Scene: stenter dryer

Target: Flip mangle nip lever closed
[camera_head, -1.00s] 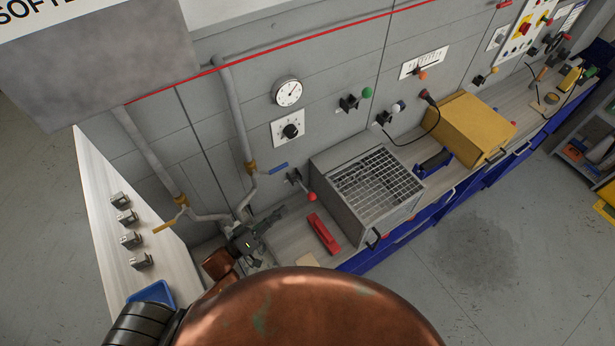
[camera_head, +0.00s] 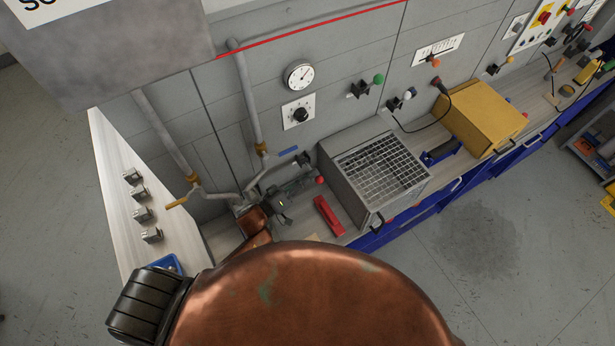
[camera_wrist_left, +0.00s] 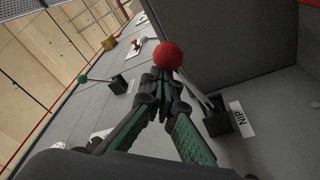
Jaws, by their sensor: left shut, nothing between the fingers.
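The nip lever has a red ball knob (camera_head: 320,180) and hangs from a small black bracket (camera_head: 303,160) on the grey wall panel. Its knob points down and to the right in the head view. In the left wrist view the red knob (camera_wrist_left: 168,56) is right at my fingertips, and a NIP label (camera_wrist_left: 239,119) sits beside the black bracket (camera_wrist_left: 216,117). My left gripper (camera_head: 312,182) is shut and empty, with its tips at the knob's left side. I cannot tell whether they touch it. My right gripper is not in view.
A red block-like tool (camera_head: 328,215) lies on the bench below the lever. A grey box with a grille (camera_head: 380,165) stands to the right. A dial gauge (camera_head: 299,75) is above.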

